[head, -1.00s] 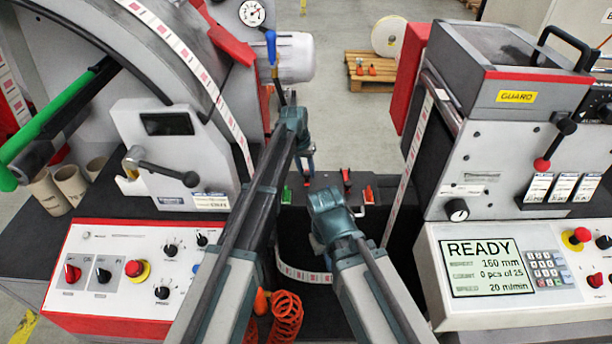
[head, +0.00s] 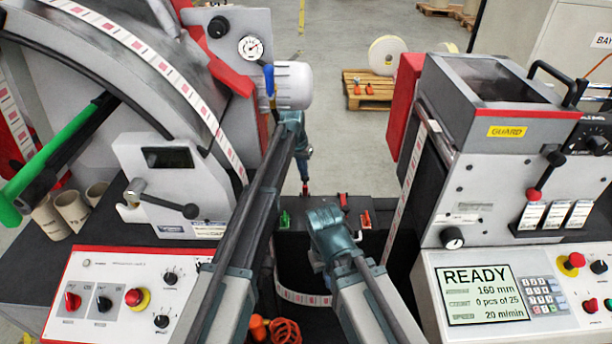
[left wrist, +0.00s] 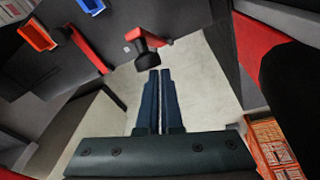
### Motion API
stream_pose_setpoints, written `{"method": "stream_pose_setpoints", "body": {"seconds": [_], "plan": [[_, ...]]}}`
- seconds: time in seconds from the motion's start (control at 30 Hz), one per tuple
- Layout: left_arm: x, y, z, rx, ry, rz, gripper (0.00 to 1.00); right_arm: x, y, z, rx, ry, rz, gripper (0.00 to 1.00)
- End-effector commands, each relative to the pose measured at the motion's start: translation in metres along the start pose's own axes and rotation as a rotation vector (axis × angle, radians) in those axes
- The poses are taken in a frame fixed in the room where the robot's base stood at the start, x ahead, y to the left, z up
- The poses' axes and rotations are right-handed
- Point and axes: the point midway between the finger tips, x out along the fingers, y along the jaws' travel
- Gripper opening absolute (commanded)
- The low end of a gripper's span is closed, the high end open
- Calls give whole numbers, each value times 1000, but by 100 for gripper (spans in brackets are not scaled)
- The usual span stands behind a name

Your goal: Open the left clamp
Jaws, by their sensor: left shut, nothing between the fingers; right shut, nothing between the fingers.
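The left clamp appears as a small red lever (head: 305,189) on the dark splice bed between the machines, just below my left gripper's tips. In the left wrist view a red lever with a black knob (left wrist: 149,50) stands just beyond the fingertips, with a small visible gap. My left gripper (head: 305,178) is shut and empty; its two fingers lie together in the wrist view (left wrist: 160,72). A second red lever (head: 342,199) stands to the right. My right gripper (head: 316,264) is shut, lower and nearer; its tips are partly hidden by its own wrist.
A green piece (head: 284,219) and an orange-red piece (head: 365,219) sit on the bed. The label web (head: 302,297) loops below. The white motor (head: 293,86) is close beside my left wrist. The guarded machine (head: 515,130) stands right.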

Motion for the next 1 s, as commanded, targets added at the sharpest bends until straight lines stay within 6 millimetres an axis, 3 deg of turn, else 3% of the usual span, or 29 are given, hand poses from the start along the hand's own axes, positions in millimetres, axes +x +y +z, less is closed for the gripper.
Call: {"method": "stream_pose_setpoints", "body": {"seconds": [0.03, 0.33, 0.73, 1.0], "plan": [[1, 1, 2, 0, -1, 2, 13, 1, 0, 0, 0, 0, 0, 0], [0, 4, 2, 2, -2, 6, 66, 0, 0, 0, 0, 0, 0, 0], [-2, 6, 2, 3, -3, 7, 66, -3, 0, 0, 0, 0, 0, 0], [-24, 7, -1, 2, -3, 7, 66, -24, 2, 1, 0, 0, 0, 0]]}}
